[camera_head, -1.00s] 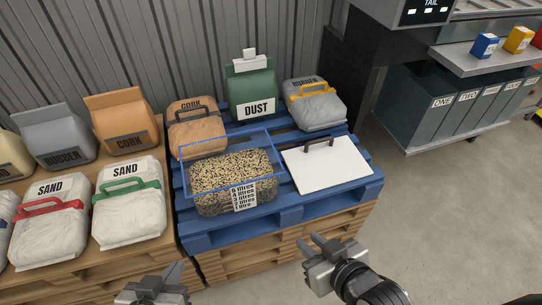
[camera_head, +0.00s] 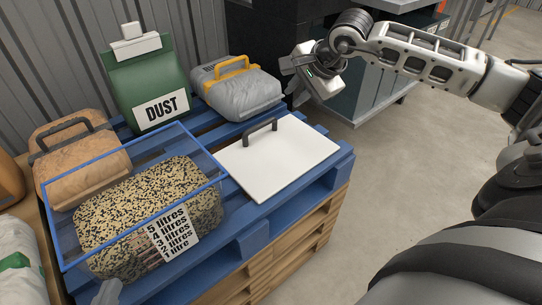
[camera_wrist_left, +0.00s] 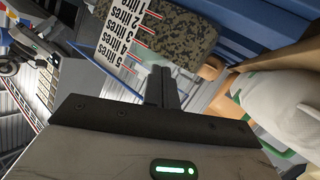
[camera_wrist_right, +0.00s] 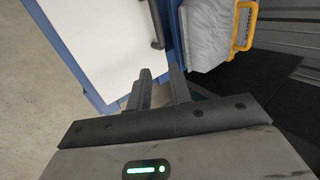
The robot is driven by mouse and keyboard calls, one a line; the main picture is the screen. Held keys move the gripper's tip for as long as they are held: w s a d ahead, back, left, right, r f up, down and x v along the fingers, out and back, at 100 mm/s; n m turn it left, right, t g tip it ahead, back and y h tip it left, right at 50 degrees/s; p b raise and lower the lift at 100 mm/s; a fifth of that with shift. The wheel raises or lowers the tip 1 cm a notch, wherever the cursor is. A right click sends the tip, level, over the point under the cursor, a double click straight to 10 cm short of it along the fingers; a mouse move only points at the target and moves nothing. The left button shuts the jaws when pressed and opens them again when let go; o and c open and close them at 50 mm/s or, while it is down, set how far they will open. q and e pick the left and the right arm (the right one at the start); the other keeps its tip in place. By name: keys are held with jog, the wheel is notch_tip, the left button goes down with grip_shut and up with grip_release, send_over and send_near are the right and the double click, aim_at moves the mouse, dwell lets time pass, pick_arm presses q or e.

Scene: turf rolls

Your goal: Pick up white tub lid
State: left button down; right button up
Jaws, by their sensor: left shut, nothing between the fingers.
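The white tub lid (camera_head: 290,165) lies flat on the right part of the blue pallet, with a dark handle (camera_head: 260,131) standing up from it. My right gripper (camera_head: 296,80) is open and empty, above and beyond the lid's far right side, apart from it. In the right wrist view the lid (camera_wrist_right: 95,45) and part of its handle (camera_wrist_right: 157,25) show past the open fingers (camera_wrist_right: 160,72). My left gripper (camera_head: 108,292) only just shows at the bottom edge, in front of the clear tub. In the left wrist view its fingers (camera_wrist_left: 161,75) are shut and empty.
The clear blue-rimmed tub (camera_head: 205,164) of speckled granules stands left of the lid. A green DUST bag (camera_head: 150,80), a grey bag with a yellow handle (camera_head: 238,92) and a brown bag (camera_head: 85,165) stand behind. Open floor (camera_head: 395,175) lies to the right.

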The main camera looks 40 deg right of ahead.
pick_arm(q)
jog(key=shift+d+r+n+t+h+b, duration=0.3)
jog(key=shift+d+n+h+b, duration=0.1)
jog(key=shift+b, duration=0.7)
pick_arm(e)
send_near(273, 118)
jog(key=x, duration=0.5)
jog(key=shift+s+a, duration=0.15)
jog(key=shift+s, duration=0.05)
jog(key=b+x, duration=0.2)
jog(key=x, duration=0.3)
jog(key=shift+w+f, duration=0.2)
jog(key=shift+w, duration=0.05)
pick_arm(q)
jog(key=shift+w+d+r+n+t+h, duration=0.15)
jog(key=shift+d+r+n+t+h, duration=0.2)
jog(key=shift+r+h, duration=0.2)
pick_arm(e)
jog(key=shift+w+f, duration=0.15)
pick_arm(q)
jog(key=shift+a, duration=0.1)
pick_arm(e)
grip_shut()
